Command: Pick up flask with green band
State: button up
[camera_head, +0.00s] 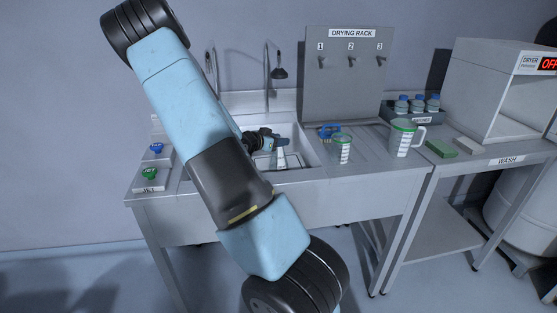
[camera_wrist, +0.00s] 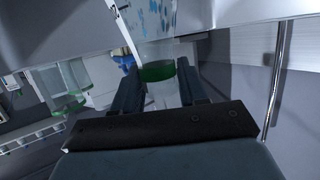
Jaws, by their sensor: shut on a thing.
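The flask with the green band (camera_wrist: 158,73) is between the two fingers of my gripper (camera_wrist: 160,88) in the wrist view. In the head view my gripper (camera_head: 270,141) is over the sink (camera_head: 306,160), shut on the flask, whose pale tapering body (camera_head: 281,158) hangs below the fingers. The band cannot be made out there. My arm hides part of the sink's left side.
A graduated beaker (camera_head: 342,150) and a larger jug (camera_head: 404,140) stand right of the sink, with a blue item (camera_head: 328,131) behind the beaker. A drying rack panel (camera_head: 345,90) rises behind. Taps (camera_head: 279,72) stand at the back. Blue-capped bottles (camera_head: 417,104) sit farther right.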

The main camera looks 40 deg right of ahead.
grip_shut()
